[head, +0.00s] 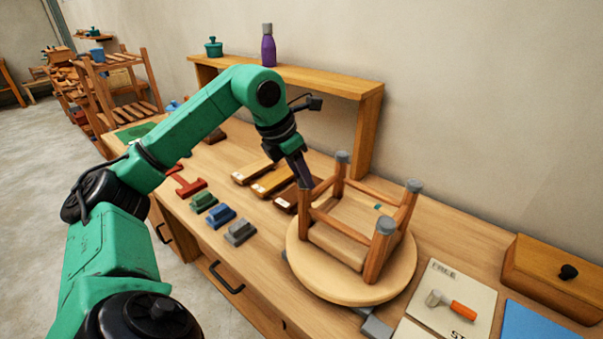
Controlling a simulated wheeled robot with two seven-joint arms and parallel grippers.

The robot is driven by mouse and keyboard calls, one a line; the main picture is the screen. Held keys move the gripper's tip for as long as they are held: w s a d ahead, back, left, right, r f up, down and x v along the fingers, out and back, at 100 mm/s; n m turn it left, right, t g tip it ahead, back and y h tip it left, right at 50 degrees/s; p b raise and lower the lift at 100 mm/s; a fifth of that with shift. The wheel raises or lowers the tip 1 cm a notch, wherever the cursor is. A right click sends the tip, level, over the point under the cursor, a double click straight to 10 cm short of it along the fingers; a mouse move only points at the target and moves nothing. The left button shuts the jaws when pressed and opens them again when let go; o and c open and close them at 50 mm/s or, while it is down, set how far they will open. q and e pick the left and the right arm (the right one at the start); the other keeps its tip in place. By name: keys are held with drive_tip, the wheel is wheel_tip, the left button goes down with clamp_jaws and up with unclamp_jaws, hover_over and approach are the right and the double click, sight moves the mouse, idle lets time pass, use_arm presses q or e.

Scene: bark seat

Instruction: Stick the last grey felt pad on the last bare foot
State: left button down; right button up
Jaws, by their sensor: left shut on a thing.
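An upside-down wooden stool (340,243) stands on a round wooden turntable (345,290), legs up. Three feet carry grey caps: the back foot (343,157), the right foot (414,186) and the front foot (386,225). The left leg (304,215) shows no grey cap that I can make out; my gripper covers its top. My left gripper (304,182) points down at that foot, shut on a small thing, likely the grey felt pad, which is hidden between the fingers. Whether it touches the foot I cannot tell. My right gripper is out of view.
Left of the turntable lie wooden blocks (252,171) and green, blue and grey blocks (240,232). A shelf (320,82) stands behind. A card with an orange-handled tool (462,310) and a wooden box (553,275) lie right.

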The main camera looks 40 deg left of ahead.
sight(301, 181)
use_arm(q)
drive_tip(key=shift+f, duration=0.25)
drive_tip(key=shift+c, duration=0.5)
unclamp_jaws()
wheel_tip(301, 181, up, 7)
drive_tip(key=p, duration=0.7)
drive_tip(key=shift+r, duration=0.1)
idle(0.3)
